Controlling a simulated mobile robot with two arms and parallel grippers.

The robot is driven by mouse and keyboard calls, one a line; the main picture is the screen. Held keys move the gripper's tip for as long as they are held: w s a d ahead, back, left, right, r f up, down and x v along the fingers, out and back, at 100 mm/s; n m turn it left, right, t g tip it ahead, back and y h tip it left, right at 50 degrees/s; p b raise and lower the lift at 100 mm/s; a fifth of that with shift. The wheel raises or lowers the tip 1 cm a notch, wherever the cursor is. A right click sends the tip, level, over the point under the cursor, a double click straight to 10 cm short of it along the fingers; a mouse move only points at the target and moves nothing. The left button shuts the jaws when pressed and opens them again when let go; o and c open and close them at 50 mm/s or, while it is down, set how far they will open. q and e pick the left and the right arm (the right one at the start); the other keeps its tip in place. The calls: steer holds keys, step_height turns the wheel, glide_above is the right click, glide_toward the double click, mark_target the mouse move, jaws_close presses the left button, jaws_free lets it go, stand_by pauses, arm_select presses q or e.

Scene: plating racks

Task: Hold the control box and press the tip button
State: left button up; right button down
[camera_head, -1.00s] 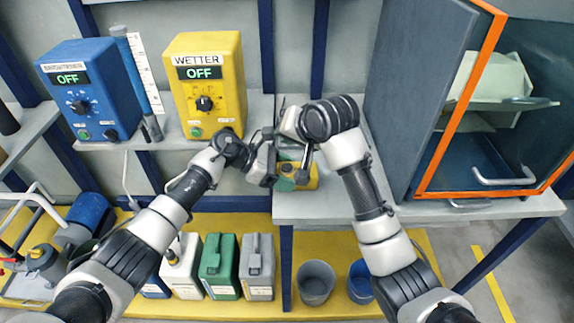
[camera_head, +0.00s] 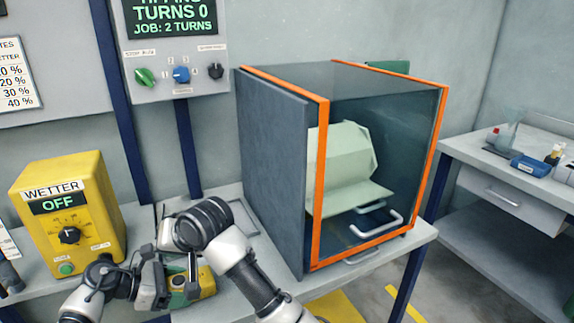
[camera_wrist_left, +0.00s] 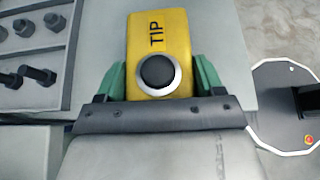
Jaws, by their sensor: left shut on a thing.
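The yellow control box (camera_wrist_left: 158,28), marked TIP, has a round black button (camera_wrist_left: 157,71) in a silver ring. My left gripper (camera_wrist_left: 158,85) is shut on it, its green finger pads on either side of the box. In the head view the box (camera_head: 207,284) shows at the lower left, partly hidden, beside my left gripper (camera_head: 180,290). My right gripper (camera_head: 172,238) is close above and behind the box. Its fingers are hard to make out, and I cannot tell whether it touches the box. In the wrist view nothing covers the button.
An orange-framed glass cabinet (camera_head: 322,190) holds a pale green drum (camera_head: 345,165). The display (camera_head: 172,20) above reads TURNS 0, JOB: 2 TURNS. The yellow WETTER box (camera_head: 95,195) reads OFF. A side table (camera_head: 470,150) stands at the right.

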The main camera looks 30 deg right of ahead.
arm_select(q)
steer(key=o, duration=1.1)
steer(key=v, duration=1.2)
steer(key=shift+f, duration=0.1)
